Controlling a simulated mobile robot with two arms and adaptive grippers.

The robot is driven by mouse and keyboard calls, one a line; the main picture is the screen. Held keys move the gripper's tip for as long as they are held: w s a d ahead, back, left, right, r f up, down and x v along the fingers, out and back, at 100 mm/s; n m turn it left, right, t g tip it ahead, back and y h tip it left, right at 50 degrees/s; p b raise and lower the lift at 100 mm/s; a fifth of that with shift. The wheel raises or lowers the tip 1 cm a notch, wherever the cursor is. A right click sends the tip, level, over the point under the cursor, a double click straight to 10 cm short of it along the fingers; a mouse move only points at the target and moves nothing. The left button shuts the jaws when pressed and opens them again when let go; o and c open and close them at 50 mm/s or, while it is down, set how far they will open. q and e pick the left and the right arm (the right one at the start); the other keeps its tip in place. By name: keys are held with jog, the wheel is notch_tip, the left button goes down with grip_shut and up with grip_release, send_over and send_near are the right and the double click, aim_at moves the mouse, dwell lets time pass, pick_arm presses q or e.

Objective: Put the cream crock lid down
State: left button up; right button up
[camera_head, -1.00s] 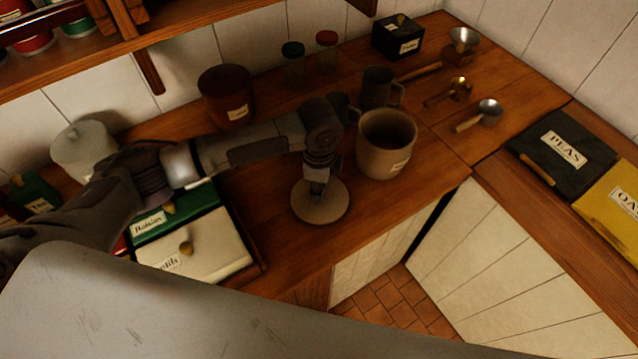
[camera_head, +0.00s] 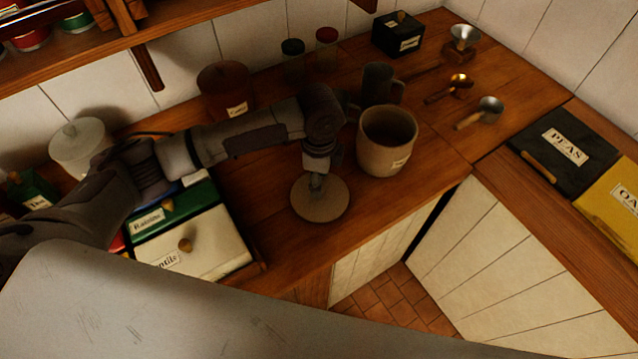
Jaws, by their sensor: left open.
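The cream crock lid (camera_head: 322,205) is a round, flat beige disc lying on the wooden counter, near its front edge. My left gripper (camera_head: 317,180) is directly above the lid's middle, pointing down, with its jaws open around the lid's knob. The knob is mostly hidden by the fingers. The cream crock (camera_head: 386,143) stands open, without a lid, just right of and behind the lid, with a label on its side. My right gripper is not in view.
A dark mug (camera_head: 380,84) stands behind the crock. A brown canister (camera_head: 226,92) is behind my left arm. Several metal scoops, such as the brass one (camera_head: 459,82), lie at the right. A cream box (camera_head: 207,243) is at the left. Bare counter (camera_head: 275,240) lies left of the lid.

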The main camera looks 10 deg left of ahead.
pick_arm(q)
notch_tip(320, 180, up, 10)
jog(key=b, duration=0.2)
jog(key=shift+f, duration=0.15)
dwell(0.4)
